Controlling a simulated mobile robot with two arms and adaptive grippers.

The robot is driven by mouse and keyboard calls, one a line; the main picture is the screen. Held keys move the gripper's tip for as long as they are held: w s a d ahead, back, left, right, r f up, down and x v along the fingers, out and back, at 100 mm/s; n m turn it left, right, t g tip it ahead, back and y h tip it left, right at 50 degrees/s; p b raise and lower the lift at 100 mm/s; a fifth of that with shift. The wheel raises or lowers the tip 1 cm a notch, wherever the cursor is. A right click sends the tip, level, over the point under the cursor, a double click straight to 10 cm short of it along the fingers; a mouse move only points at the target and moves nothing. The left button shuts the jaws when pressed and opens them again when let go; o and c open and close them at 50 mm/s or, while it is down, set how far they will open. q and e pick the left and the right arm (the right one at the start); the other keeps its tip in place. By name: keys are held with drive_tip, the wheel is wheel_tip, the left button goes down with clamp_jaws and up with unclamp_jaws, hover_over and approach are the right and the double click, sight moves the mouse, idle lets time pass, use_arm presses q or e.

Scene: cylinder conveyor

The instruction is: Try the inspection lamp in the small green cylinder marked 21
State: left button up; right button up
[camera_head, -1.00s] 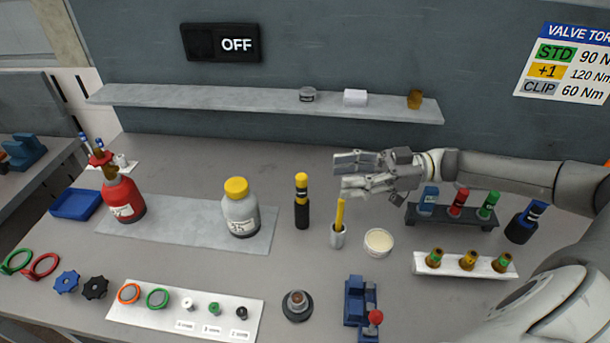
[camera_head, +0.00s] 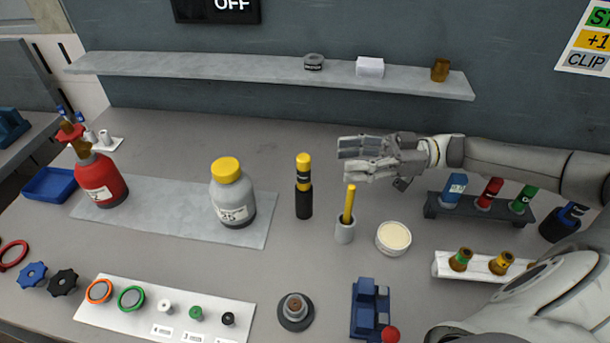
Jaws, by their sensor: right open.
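A black and yellow torch-like stick (camera_head: 303,188), possibly the inspection lamp, stands upright mid-table. A grey cylinder with a yellow cap (camera_head: 232,195) stands left of it on a grey mat, its label too small to read surely. A red cylinder (camera_head: 101,178) with a red collar and brown valve stands at the mat's left end. No small green cylinder marked 21 shows. My right gripper (camera_head: 345,158) is open and empty, its fingers pointing left over the table, to the right of the black and yellow stick and apart from it. My left gripper is out of view.
A cup with a yellow-handled tool (camera_head: 345,228) and a cream tub (camera_head: 393,238) stand in front of my right gripper. A dark rack with coloured bottles (camera_head: 480,215) is at right. A blue fixture (camera_head: 368,308) and white parts board (camera_head: 150,325) lie in front. A shelf (camera_head: 200,68) runs behind.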

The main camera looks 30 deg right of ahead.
sight(304, 157)
drive_tip(key=p+x, duration=0.1)
drive_tip(key=x, duration=0.2)
drive_tip(key=p+x, duration=0.1)
drive_tip(key=x, duration=0.2)
drive_tip(key=r+p+x, duration=0.1)
drive_tip(key=x, duration=0.2)
drive_tip(key=shift+a+r+p, duration=0.1)
drive_tip(key=shift+a+p, duration=0.2)
drive_tip(key=shift+p, duration=0.1)
drive_tip(key=shift+w+a, duration=0.1)
drive_tip(key=shift+a, duration=0.2)
drive_tip(key=shift+d, duration=0.1)
drive_tip(key=shift+c, duration=1.3)
clamp_jaws()
